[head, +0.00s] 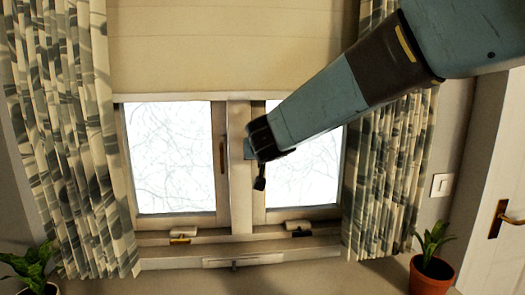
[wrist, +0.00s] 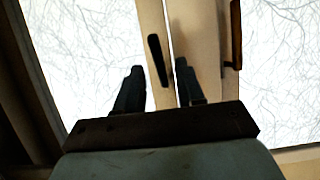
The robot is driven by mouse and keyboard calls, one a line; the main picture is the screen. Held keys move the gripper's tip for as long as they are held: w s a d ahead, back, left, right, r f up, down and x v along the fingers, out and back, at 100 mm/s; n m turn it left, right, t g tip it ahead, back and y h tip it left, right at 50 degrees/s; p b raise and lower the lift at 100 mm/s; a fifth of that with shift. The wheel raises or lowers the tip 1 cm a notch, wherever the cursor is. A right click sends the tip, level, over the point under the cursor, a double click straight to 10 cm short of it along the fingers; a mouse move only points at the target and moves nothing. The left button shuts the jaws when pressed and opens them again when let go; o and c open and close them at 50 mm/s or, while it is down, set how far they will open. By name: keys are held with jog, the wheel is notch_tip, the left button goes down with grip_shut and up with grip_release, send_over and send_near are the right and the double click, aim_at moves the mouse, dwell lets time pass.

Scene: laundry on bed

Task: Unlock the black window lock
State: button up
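My gripper (wrist: 160,85) is open, with its two dark fingers apart and nothing held. In the wrist view a slim black handle (wrist: 158,60) on the pale window frame shows between the fingertips; I see no clear contact. In the head view my gripper (head: 258,174) is in front of the right sash near the centre post, and my arm hides part of that sash. A small black lock piece (head: 299,231) sits on the bottom rail of the right sash, below and right of my gripper. A brass-coloured one (head: 180,239) sits below the left sash.
A brown handle (head: 222,155) is on the left sash; a brown handle also shows at the wrist view's right (wrist: 236,35). Patterned curtains (head: 75,130) flank the window. A blind (head: 210,50) hangs above. A potted plant (head: 432,268) stands at lower right.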

jog(key=v, duration=1.2)
jog(key=s+d+r+n+y, duration=0.2)
jog(key=d+y, duration=0.2)
jog(key=d, duration=0.2)
jog(key=s+d+f+m+g+h, duration=0.1)
jog(key=s+d+f+g+h, duration=0.1)
jog(key=s+d+f, duration=0.2)
jog(key=s+d+f+m+g+h, duration=0.2)
jog(key=s+d+f, duration=0.3)
jog(key=d, duration=0.5)
jog(key=s+d+f+m+g+h, duration=0.1)
jog(key=s+d+f+g+h, duration=0.1)
jog(key=s+d, duration=0.5)
notch_tip(320, 180, down, 2)
jog(key=shift+d+f+g+h, duration=0.15)
jog(key=shift+d+g+h, duration=0.25)
jog(key=shift+d+g, duration=0.3)
jog(key=shift+s+a, duration=0.1)
